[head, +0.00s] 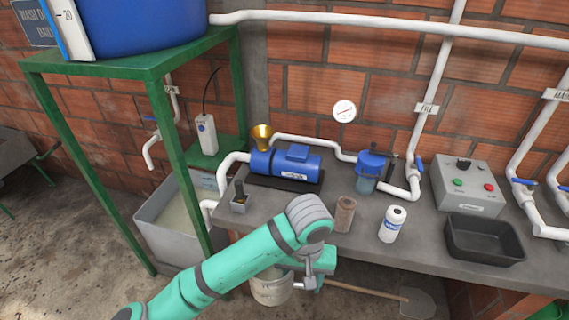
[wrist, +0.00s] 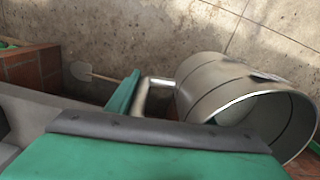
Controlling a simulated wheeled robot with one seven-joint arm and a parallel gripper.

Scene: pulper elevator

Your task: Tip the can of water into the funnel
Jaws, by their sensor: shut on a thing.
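The can (head: 271,287) is a grey metal cylinder with a side handle. My gripper (head: 313,272) is shut on that handle, in front of and below the bench edge. In the wrist view the can (wrist: 225,95) shows large at the right, with its handle reaching to my gripper (wrist: 140,98). The can looks about upright in the head view; its contents are hard to make out. The brass funnel (head: 262,132) stands on the left end of the blue pump (head: 286,163) on the bench, well above and behind the can.
A green stand (head: 170,130) with a blue tank rises at the left. A shovel (head: 416,302) lies on the floor.

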